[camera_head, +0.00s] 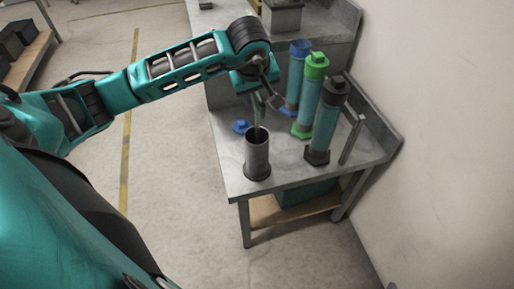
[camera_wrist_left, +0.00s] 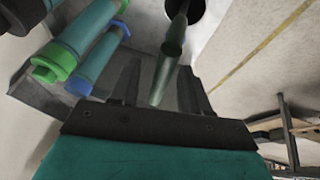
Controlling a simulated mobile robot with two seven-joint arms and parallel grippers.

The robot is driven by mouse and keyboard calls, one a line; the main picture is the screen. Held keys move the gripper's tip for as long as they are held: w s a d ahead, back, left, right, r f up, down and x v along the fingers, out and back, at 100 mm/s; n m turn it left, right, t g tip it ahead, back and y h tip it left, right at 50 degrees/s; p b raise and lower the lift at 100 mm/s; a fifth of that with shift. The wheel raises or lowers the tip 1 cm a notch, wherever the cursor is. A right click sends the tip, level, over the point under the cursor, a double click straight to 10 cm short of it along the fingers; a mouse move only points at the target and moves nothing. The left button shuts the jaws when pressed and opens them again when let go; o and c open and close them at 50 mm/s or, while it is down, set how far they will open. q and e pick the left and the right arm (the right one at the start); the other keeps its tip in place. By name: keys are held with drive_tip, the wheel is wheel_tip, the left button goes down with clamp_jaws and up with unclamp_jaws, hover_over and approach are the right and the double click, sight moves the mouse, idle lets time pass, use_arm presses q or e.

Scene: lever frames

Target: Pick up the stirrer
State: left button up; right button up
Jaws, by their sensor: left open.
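The stirrer (camera_wrist_left: 170,58) is a grey-green rod. In the left wrist view it runs from the dark mouth of a container down between my left fingers. In the head view its thin shaft (camera_head: 256,118) stands up out of a dark grey metal cylinder (camera_head: 257,158) near the front of the table. My left gripper (camera_head: 265,101) is just above that cylinder. In the left wrist view its two dark fingers (camera_wrist_left: 160,88) are open, one on each side of the stirrer. I cannot tell whether either finger touches it. The stirrer's lower end is hidden inside the cylinder.
Three teal tubes stand to the right on the grey table (camera_head: 227,160), with blue (camera_head: 300,48), green (camera_head: 315,66) and black (camera_head: 335,92) caps. A small blue piece (camera_head: 241,127) lies left of the cylinder. A raised edge and wall bound the right side.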

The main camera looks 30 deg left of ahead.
use_arm(q)
drive_tip(key=shift+c, duration=0.2)
clamp_jaws()
idle(0.5)
wheel_tip(320, 180, up, 20)
drive_tip(key=shift+p, duration=0.3)
idle(0.6)
